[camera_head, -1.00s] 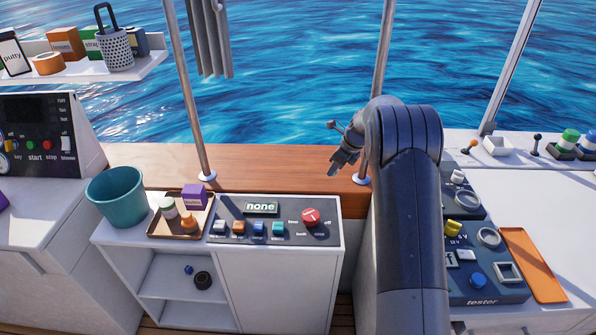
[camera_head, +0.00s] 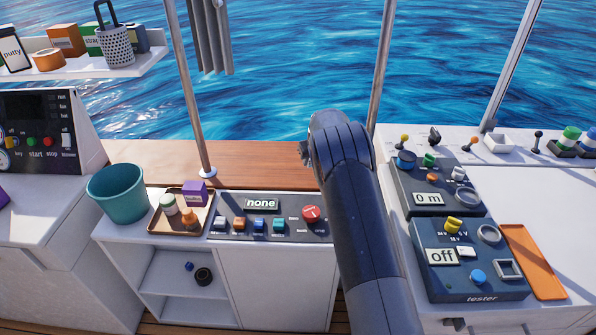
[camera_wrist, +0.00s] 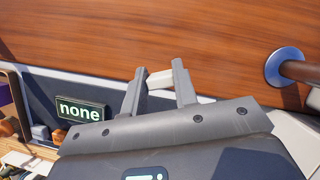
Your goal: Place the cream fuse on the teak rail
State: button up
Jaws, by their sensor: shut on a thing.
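The cream fuse (camera_wrist: 160,79) is a small pale bar in the wrist view. My gripper (camera_wrist: 158,70) is shut on it, with one finger at each end. The teak rail (camera_wrist: 165,30) fills the upper part of the wrist view, beyond and below the fingertips. The fuse shows against the rail's near edge; I cannot tell its height above it or whether it touches. In the head view the teak rail (camera_head: 262,162) runs along the window side behind the counter. My arm hides the gripper and the fuse there.
A metal post base (camera_wrist: 286,67) stands on the rail at right in the wrist view. The panel reading "none" (camera_head: 262,204), a brown tray (camera_head: 158,227) with small items and a teal bucket (camera_head: 117,193) sit in front of the rail. Its middle stretch is bare.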

send_over(297, 176)
jog(key=s, duration=0.1)
jog(key=f, duration=0.3)
jog(key=shift+s+d, duration=0.1)
jog(key=shift+d, duration=0.1)
jog(key=shift+f, duration=2)
jog(key=o, duration=0.9)
jog(key=shift+f, duration=0.1)
jog(key=shift+o, duration=0.2)
jog(key=v, duration=1.2)
